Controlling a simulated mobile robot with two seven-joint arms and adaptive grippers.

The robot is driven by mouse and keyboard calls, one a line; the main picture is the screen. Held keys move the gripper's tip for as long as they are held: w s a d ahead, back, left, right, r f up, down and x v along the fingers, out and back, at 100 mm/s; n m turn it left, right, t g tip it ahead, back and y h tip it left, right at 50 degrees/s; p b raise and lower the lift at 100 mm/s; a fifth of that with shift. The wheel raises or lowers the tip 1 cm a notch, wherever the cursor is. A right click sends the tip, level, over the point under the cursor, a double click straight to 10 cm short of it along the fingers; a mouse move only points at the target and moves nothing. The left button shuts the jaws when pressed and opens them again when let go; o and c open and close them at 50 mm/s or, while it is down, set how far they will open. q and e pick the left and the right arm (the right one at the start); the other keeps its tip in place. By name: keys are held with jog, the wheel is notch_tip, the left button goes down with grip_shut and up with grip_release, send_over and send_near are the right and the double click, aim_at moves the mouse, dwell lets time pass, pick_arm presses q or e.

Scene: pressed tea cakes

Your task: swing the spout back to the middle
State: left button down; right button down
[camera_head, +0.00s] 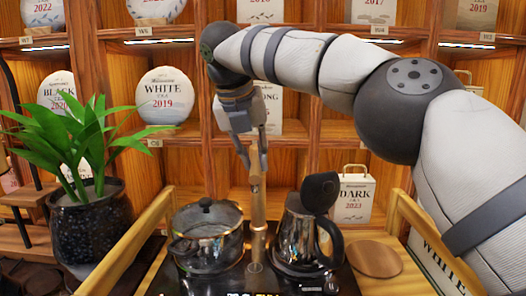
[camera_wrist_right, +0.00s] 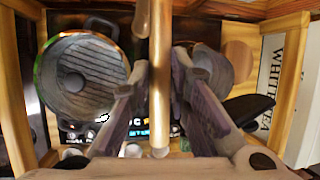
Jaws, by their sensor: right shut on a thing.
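The spout (camera_head: 257,205) is a golden tap standing between a glass pot (camera_head: 207,238) on the left and a glass kettle (camera_head: 301,238) on the right. My right gripper (camera_head: 254,160) is at the upper part of the spout, coming from above. In the right wrist view the spout (camera_wrist_right: 160,100) is a golden rod running between the two fingers of my right gripper (camera_wrist_right: 161,82), which are shut on it. The fingers hide part of the rod's sides. My left gripper is not in view.
The pot and kettle stand close on both sides of the spout. Wooden rails (camera_head: 128,246) flank the tea station, and a round wooden board (camera_head: 374,259) lies right of the kettle. A potted plant (camera_head: 90,215) is at left. Shelves with tea cakes (camera_head: 167,96) stand behind.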

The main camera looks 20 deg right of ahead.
jog(key=shift+w, duration=0.1)
dwell(0.4)
jog(key=c, duration=1.5)
grip_release()
jog(key=shift+a+r, duration=0.1)
jog(key=s+a+r, duration=0.1)
jog(key=s+a, duration=0.2)
jog(key=s+a+r, duration=0.2)
jog(key=s+a, duration=0.1)
jog(key=s+a+r, duration=0.1)
jog(key=s+a, duration=0.3)
jog(key=shift+r, duration=0.2)
